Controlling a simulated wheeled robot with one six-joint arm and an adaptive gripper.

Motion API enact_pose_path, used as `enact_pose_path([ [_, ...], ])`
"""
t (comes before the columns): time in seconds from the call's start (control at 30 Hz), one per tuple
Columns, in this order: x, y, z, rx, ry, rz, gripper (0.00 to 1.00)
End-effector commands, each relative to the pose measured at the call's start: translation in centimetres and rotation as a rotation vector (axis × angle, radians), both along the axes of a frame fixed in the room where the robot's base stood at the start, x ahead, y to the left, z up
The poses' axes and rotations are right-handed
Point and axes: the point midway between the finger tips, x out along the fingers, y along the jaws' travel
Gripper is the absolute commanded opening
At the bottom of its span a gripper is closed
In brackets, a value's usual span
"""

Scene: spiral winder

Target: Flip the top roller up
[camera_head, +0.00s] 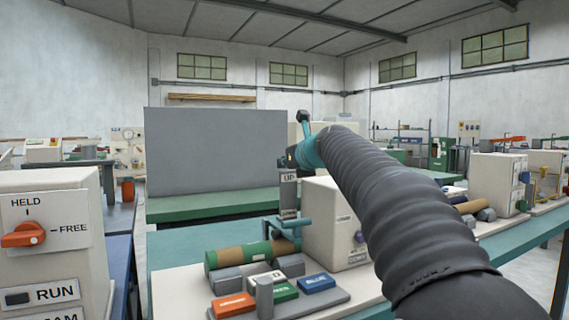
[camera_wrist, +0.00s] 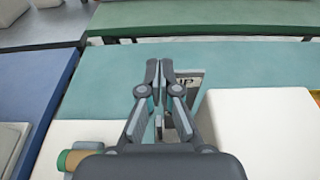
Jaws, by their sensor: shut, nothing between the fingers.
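The winder stands on a pale base in the head view. A roll with green and brown bands (camera_head: 238,254) lies across grey rollers (camera_head: 228,278). A teal bar with a handle (camera_head: 291,222) sits at the roll's right end, low beside an upright grey plate (camera_head: 289,186) marked UP at the top. I cannot tell which part is the top roller. My gripper (camera_wrist: 160,68) is shut and empty, its fingertips together beside the UP plate (camera_wrist: 188,88) in the wrist view. The roll's end (camera_wrist: 76,159) shows at lower left.
A white housing (camera_head: 328,225) stands right of the plate. Orange (camera_head: 233,305), green and blue (camera_head: 317,283) blocks lie in front of the rollers. A HELD/FREE switch box (camera_head: 45,240) is at left. The teal table (camera_head: 185,247) has free room behind the winder.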

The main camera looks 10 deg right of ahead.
Motion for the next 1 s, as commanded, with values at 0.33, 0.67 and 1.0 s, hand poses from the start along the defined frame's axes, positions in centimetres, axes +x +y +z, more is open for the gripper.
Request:
enact_pose_path([
  [0.33,-3.8,-1.2,-2.7,0.000,-0.003,-0.003,0.00],
  [0.67,-9.1,-2.6,-1.9,0.001,-0.001,0.000,0.00],
  [1.0,-10.4,-3.0,-1.7,0.000,0.001,0.001,0.00],
])
